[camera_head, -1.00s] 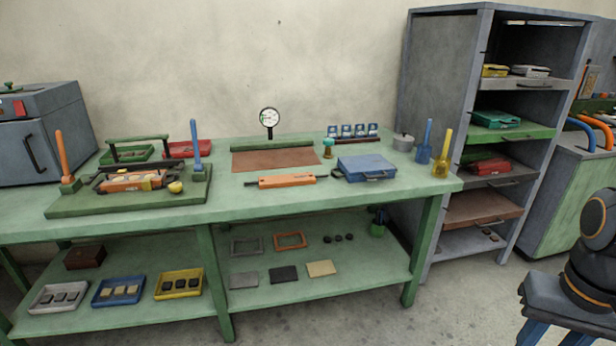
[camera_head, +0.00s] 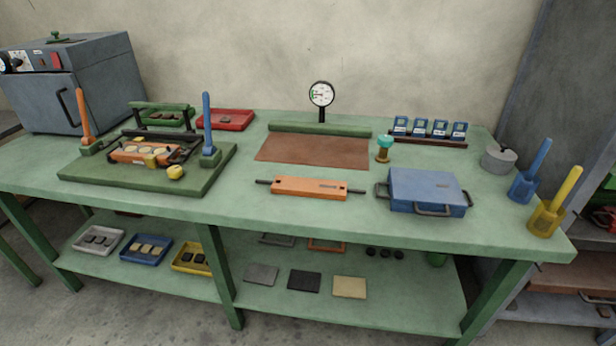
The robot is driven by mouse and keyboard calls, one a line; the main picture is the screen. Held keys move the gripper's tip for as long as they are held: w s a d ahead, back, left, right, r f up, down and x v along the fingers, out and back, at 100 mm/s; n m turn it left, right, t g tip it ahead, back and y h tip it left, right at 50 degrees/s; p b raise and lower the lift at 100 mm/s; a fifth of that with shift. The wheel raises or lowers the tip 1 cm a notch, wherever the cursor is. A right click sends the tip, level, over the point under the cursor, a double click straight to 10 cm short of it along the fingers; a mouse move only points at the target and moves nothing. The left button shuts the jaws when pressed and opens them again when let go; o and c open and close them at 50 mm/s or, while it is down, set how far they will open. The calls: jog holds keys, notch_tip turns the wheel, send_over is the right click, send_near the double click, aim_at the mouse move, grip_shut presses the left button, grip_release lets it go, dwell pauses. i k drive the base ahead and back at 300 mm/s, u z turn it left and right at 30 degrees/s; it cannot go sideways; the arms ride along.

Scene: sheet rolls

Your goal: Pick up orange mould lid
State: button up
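The orange mould lid (camera_head: 311,188) is a flat orange bar with a dark handle rod sticking out at each end. It lies on the green workbench (camera_head: 285,215) near the front edge, left of a blue closed mould (camera_head: 428,190) and apart from it. An orange mould (camera_head: 140,153) with several pale round pieces in it sits open on a dark green board at the left. My gripper is not in view.
A brown sheet (camera_head: 312,150) lies behind the lid, with a dial gauge (camera_head: 321,95) behind that. A teal-topped jar (camera_head: 384,150) stands behind the blue mould. Blue (camera_head: 530,175) and yellow (camera_head: 557,205) scoop holders stand at the right end. The bench strip left of the lid is clear.

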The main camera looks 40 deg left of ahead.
aim_at(294, 186)
jog(key=u, duration=0.6)
jog(key=i, duration=0.8)
jog(key=u, duration=1.35)
jog(key=i, duration=0.4)
jog(key=u, duration=0.35)
